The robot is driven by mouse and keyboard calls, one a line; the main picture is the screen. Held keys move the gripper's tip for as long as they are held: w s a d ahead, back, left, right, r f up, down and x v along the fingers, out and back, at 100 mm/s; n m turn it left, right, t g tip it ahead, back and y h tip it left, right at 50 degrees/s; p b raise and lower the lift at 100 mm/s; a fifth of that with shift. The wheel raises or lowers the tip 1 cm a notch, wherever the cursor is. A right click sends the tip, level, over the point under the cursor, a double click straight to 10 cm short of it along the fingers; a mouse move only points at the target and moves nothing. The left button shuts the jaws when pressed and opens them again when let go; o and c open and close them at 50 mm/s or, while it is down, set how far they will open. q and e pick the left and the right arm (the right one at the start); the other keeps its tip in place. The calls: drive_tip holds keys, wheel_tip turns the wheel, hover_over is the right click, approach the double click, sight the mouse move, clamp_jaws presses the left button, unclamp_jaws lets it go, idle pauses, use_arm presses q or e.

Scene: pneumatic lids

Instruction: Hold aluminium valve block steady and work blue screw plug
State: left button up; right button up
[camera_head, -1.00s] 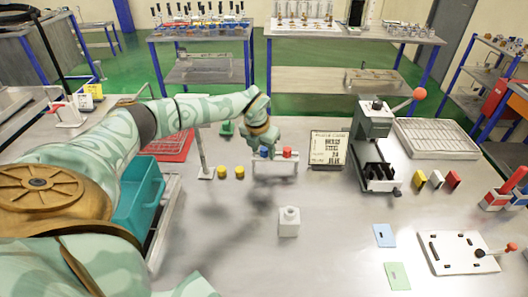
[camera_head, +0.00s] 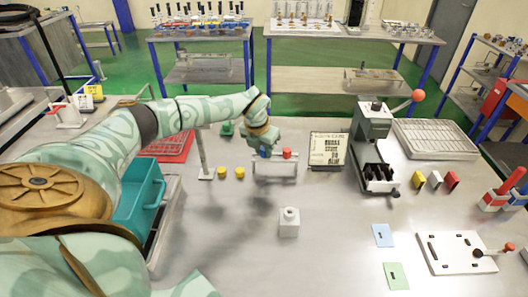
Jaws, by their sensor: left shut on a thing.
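The aluminium valve block (camera_head: 276,169) is a pale, low bar on the middle of the bench. A red plug (camera_head: 287,153) stands on its right end. My right gripper is not in view.
A pale block with a knob (camera_head: 289,222) stands in front. A sign (camera_head: 327,149) and a lever press (camera_head: 374,145) are to the right.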

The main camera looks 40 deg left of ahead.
sight(263, 150)
use_arm(q)
drive_tip(key=shift+r+p, duration=1.85)
drive_tip(key=shift+r, duration=0.45)
drive_tip(key=shift+f, duration=0.1)
